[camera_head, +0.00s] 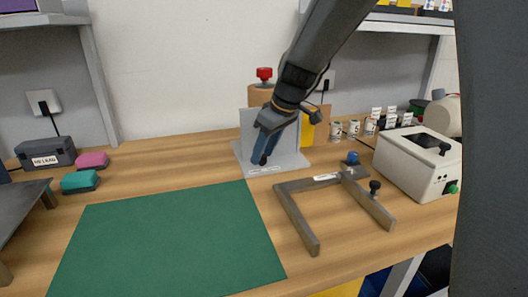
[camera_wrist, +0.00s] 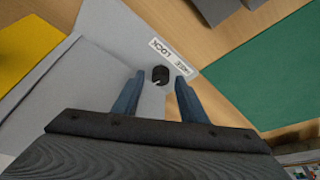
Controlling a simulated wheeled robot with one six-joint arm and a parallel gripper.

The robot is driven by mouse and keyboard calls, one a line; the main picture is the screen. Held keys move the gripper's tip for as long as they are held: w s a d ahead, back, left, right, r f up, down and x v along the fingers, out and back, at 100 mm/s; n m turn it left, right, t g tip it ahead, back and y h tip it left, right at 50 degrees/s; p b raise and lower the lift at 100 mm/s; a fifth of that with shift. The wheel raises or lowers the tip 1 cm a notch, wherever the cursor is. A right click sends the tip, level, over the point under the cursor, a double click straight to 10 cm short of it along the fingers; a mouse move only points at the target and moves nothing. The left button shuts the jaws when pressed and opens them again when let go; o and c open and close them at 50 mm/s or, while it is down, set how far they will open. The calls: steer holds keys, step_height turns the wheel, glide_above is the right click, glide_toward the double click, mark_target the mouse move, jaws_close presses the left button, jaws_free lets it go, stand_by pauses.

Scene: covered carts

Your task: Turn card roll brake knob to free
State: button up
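A small black knob (camera_wrist: 160,75) with a light pointer mark sits on the light grey base plate of a stand (camera_wrist: 105,35). A white label strip (camera_wrist: 168,53) beside it reads upside down, with LOCK at one end and a smaller blurred word at the other. My gripper (camera_wrist: 161,77) is open, its blue fingers on either side of the knob with gaps showing. In the head view my gripper (camera_head: 262,158) points down at the stand (camera_head: 285,162) and hides the knob. A brown roll (camera_head: 261,95) with a red top knob (camera_head: 264,73) stands behind the stand's upright plate.
A green mat (camera_head: 170,240) lies front left. A dark grey U-shaped frame (camera_head: 290,215) with a blue knob (camera_head: 352,158) and a black knob (camera_head: 375,187) lies right of it. A white box machine (camera_head: 415,170) and several small cups (camera_head: 353,128) stand at right.

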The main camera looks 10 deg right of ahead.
stand_by(0.3)
steer(key=v, duration=0.7)
steer(key=shift+r, duration=0.35)
steer(key=shift+s+d, duration=0.1)
steer(key=shift+s, duration=0.05)
